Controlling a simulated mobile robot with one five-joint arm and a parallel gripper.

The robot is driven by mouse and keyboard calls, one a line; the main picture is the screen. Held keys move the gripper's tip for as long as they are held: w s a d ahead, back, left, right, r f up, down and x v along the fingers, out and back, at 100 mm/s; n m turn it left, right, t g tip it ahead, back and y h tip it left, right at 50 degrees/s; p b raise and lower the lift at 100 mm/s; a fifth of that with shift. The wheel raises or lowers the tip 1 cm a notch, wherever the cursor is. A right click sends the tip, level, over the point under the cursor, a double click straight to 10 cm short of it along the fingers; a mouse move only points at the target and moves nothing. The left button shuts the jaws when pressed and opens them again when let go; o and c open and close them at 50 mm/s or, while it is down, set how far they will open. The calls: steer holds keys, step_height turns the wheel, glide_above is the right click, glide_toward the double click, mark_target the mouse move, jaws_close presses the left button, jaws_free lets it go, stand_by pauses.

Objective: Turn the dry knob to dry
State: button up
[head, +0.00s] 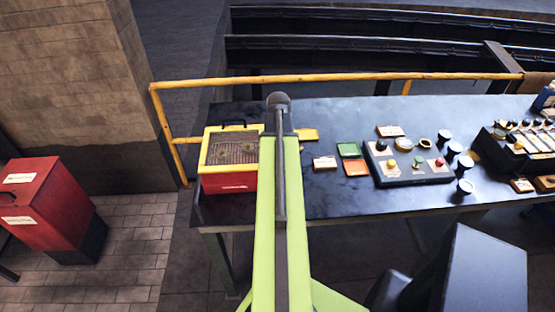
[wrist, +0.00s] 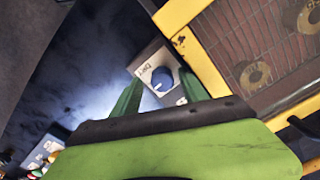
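The dry knob (wrist: 162,80) is a round blue knob on a pale panel (wrist: 145,72) in the wrist view. Dark lettering that looks like "DRY" is on the panel left of the knob, and more lettering is partly hidden below right. A small pale mark shows on the knob, but its exact direction is hard to tell. My gripper (wrist: 160,84) is open, its two green fingers apart on either side of the knob. I cannot tell whether they touch it. In the head view my arm hides the knob and the gripper.
The panel sits beside a yellow-framed red box (head: 230,184) with a mesh top, close to my gripper. Small trays, a black button panel (head: 412,180) and cups stand farther right on the dark table (head: 330,120). A yellow rail (head: 340,78) runs behind. A red bin (head: 45,205) stands left.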

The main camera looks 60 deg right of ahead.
steer(key=shift+a, duration=0.1)
steer(key=shift+r, duration=0.1)
steer(key=shift+w+r+p, duration=0.1)
steer(key=shift+r+p, duration=0.1)
steer(key=shift+p, duration=0.15)
step_height(320, 180, up, 8)
steer(key=p, duration=0.7)
steer(key=shift+f, duration=0.3)
